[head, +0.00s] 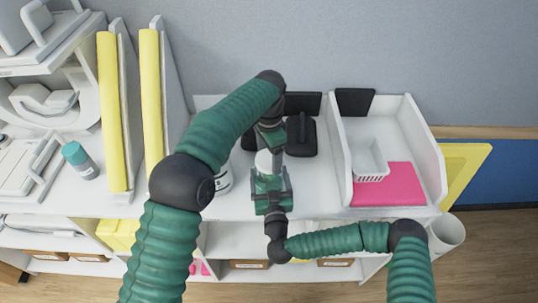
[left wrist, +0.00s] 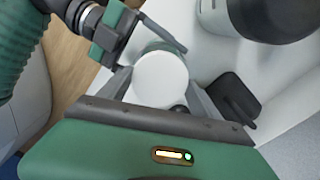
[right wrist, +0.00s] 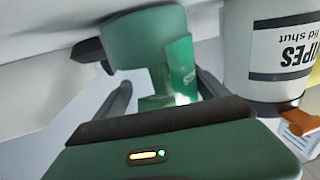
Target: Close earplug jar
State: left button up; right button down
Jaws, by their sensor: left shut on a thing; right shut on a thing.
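The earplug jar has a round white lid (head: 264,161), seen between my two grippers near the counter's middle in the head view. The lid also shows from above in the left wrist view (left wrist: 160,78). My left gripper (head: 268,150) is shut on the lid, with a finger on each side of it. My right gripper (head: 270,178) is shut on the green jar body (right wrist: 145,42), which fills the upper middle of the right wrist view. The grippers hide most of the jar in the head view, and I cannot tell how the lid sits on it.
A white wipes tub (head: 223,181) stands close left of the jar and shows at right in the right wrist view (right wrist: 280,50). Black items (head: 301,138) stand behind. Right is a white tray (head: 347,150) with a basket (head: 368,160) and pink mat (head: 392,190). A teal-capped bottle (head: 80,160) stands far left.

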pick_arm(q)
jog(key=m, duration=0.4)
jog(key=shift+w, duration=0.15)
pick_arm(e)
jog(key=shift+s+a, duration=0.1)
pick_arm(q)
jog(key=o, duration=1.5)
jog(key=shift+r, duration=2.25)
jog(key=shift+c, duration=0.2)
